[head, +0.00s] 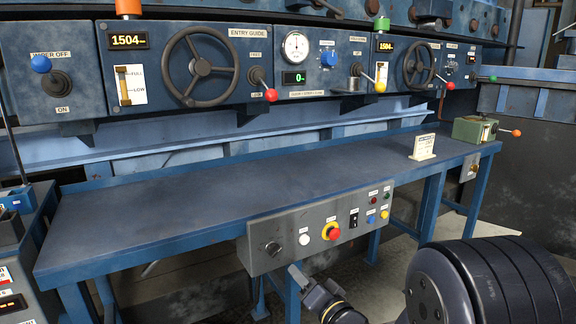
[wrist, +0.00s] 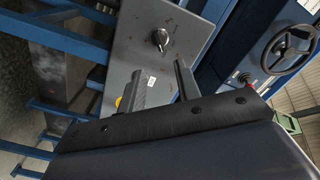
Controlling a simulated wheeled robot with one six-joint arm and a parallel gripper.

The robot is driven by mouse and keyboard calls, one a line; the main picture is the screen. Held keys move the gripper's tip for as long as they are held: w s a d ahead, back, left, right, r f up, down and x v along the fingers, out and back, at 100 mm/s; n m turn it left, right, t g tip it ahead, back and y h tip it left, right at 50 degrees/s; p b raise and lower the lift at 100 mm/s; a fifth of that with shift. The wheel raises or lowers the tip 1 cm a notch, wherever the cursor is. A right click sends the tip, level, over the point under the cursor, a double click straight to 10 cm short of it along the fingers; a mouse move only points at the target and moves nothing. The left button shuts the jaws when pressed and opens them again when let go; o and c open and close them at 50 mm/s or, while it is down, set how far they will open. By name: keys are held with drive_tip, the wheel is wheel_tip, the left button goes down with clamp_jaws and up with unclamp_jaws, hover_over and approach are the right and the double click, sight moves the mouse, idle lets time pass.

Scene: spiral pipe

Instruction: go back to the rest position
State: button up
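My gripper (wrist: 163,76) shows in the wrist view with its two dark fingers apart. Nothing is seen between them but the grey control panel behind. The panel (wrist: 185,22) has a knob (wrist: 160,38) just beyond the fingertips. In the head view, part of my arm (head: 325,300) shows at the lower edge, below the control panel (head: 262,262).
A blue workbench (head: 190,190) has a mostly bare top. Wheels (head: 199,67) and levers line the console behind. Blue legs (head: 433,203) stand beneath.

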sight(278, 251)
drive_tip(key=x, duration=1)
drive_tip(key=shift+w+a, duration=0.25)
drive_tip(key=shift+w, duration=0.05)
drive_tip(key=shift+s+d+n+b, duration=0.1)
drive_tip(key=shift+s+n+b, duration=0.05)
drive_tip(key=shift+n+b, duration=0.65)
drive_tip(key=n, duration=0.2)
drive_tip(key=shift+n, duration=0.4)
drive_tip(key=n+b, duration=0.2)
drive_tip(key=n, duration=0.3)
drive_tip(key=shift+s+n, duration=0.1)
drive_tip(key=shift+n, duration=0.3)
drive_tip(key=v, duration=1)
drive_tip(key=shift+s+p, duration=0.3)
drive_tip(key=shift+d+r, duration=0.1)
drive_tip(key=shift+r, duration=0.05)
